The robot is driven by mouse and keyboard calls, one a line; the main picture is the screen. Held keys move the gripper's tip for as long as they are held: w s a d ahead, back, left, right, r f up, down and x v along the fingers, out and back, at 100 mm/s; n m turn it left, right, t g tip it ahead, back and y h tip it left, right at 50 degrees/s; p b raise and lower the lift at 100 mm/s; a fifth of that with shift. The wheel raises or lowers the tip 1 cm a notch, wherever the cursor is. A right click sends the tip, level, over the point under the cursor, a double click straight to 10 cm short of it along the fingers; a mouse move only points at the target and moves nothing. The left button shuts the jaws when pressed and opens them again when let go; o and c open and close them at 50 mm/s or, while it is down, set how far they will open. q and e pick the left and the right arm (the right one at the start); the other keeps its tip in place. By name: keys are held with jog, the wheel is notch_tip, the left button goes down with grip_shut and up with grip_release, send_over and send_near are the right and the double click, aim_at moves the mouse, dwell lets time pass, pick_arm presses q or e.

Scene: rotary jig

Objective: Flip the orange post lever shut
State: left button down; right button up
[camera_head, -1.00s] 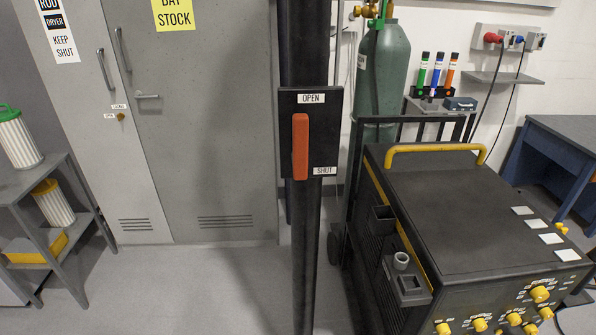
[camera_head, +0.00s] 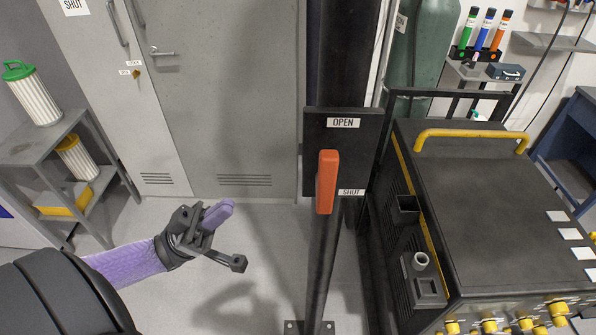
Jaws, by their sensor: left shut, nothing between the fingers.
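The orange lever (camera_head: 327,182) stands upright on a black plate (camera_head: 365,140) fixed to the dark post (camera_head: 322,270). The OPEN label (camera_head: 343,123) is above the lever, and the SHUT label (camera_head: 351,192) is to the right of its lower part. My left gripper (camera_head: 218,214) is in the lower left, with a purple finger and dark body. It is shut and empty, left of the lever and apart from it. My right gripper is not in view.
A black welder cart (camera_head: 480,210) with a yellow handle stands close on the post's right. A grey cabinet (camera_head: 225,90) is behind. A grey shelf (camera_head: 50,150) with filters stands at left. Open floor lies between my left gripper and the post.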

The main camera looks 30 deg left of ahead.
aim_at(319, 167)
pick_arm(q)
jog(key=p+x, duration=0.1)
jog(key=x, duration=0.3)
jog(key=d+f+p+x, duration=0.1)
jog(key=p+x, duration=0.1)
jog(key=x, duration=0.2)
jog(key=w+f+p+x, duration=0.1)
jog(key=p+x, duration=0.1)
jog(key=x, duration=0.2)
jog(key=shift+w+d, duration=0.1)
jog(key=shift+d, duration=0.3)
jog(key=shift+w, duration=0.1)
